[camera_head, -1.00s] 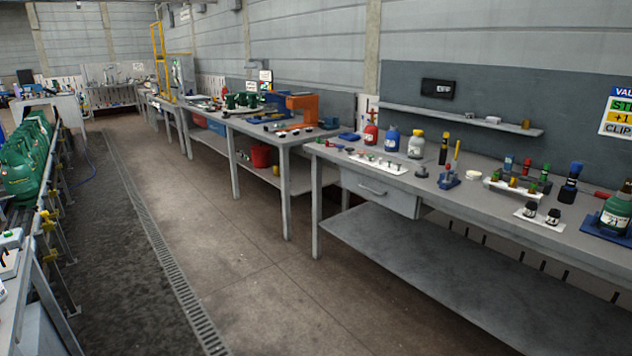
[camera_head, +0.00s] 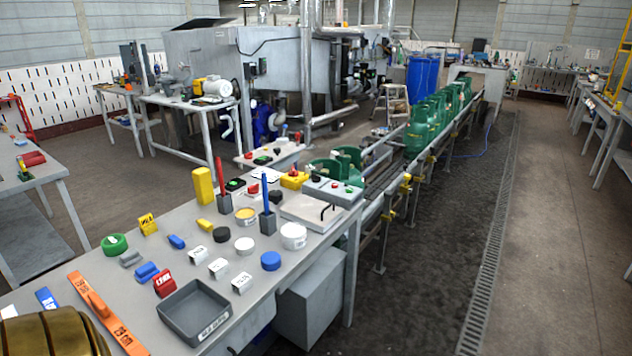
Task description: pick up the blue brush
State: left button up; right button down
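A slim blue upright stick (camera_head: 266,192), which looks like the handle of the blue brush, stands in a small dark grey holder (camera_head: 267,222) on the grey workbench (camera_head: 318,262). Its lower end is hidden inside the holder. A similar red stick (camera_head: 219,170) stands in another grey holder (camera_head: 223,202) to its left and farther back. Neither of my grippers shows in the head view.
Several small parts, jars and white label cards crowd the bench. A conveyor with green housings (camera_head: 420,130) runs beyond; the floor at right is clear.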

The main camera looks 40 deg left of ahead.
aim_at(263, 179)
jog(key=i+u, duration=0.4)
jog(key=i+l+u, duration=0.2)
jog(key=i+u, duration=0.2)
jog(key=i, duration=0.25)
jog(key=i+l+u, duration=0.4)
jog(key=i+j, duration=0.05)
jog(key=i, duration=0.05)
